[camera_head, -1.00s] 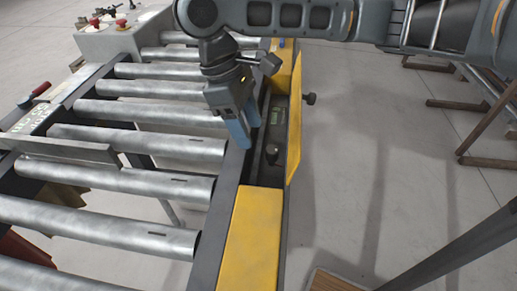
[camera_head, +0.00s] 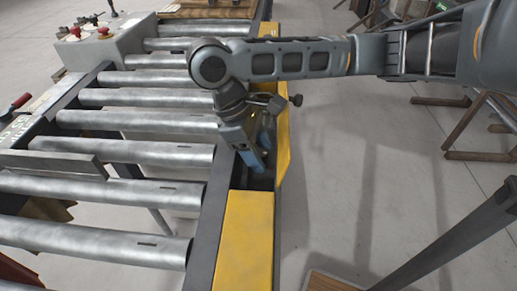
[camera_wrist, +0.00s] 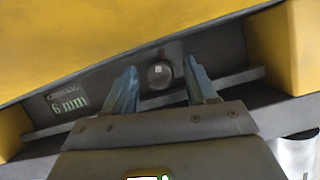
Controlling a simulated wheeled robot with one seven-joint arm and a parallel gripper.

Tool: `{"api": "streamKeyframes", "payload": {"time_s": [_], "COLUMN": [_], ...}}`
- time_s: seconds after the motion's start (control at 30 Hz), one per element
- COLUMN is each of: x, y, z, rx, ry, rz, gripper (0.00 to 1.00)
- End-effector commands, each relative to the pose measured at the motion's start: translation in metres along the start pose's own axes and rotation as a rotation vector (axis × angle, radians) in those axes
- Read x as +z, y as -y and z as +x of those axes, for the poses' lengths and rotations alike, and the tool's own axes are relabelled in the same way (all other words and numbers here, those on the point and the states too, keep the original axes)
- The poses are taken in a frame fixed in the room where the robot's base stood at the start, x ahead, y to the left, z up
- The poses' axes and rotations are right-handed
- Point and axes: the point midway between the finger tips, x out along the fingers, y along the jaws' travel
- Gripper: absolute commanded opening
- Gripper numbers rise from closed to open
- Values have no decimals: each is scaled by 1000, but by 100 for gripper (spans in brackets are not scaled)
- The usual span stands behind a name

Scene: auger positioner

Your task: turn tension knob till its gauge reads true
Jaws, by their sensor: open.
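The tension knob (camera_wrist: 160,74) is a round grey knob with a small pale square on its face, set in a recess in the side of the roller conveyor. In the wrist view it sits between the blue fingertips of my gripper (camera_wrist: 159,68), with a gap on each side. The gauge (camera_wrist: 68,103) is a small display left of the knob. It reads 6 mm, with a smaller unreadable line above. In the head view my open gripper (camera_head: 259,160) reaches down into the recess and hides the knob and gauge.
Yellow covers (camera_head: 245,240) border the recess, and a raised yellow panel (camera_head: 283,140) stands on its right. A black knob (camera_head: 296,100) sticks out beyond that panel. Metal rollers (camera_head: 150,153) lie to the left. A grey control box (camera_head: 105,45) stands at the back left.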

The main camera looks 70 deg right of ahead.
Motion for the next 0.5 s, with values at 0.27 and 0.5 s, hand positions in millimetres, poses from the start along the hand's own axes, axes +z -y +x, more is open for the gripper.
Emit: {"api": "streamKeyframes", "payload": {"time_s": [0.27, 0.5], "x": [0, 0], "y": [0, 0], "z": [0, 0], "rx": [0, 0], "ry": [0, 0], "rz": [0, 0], "gripper": [37, 14]}}
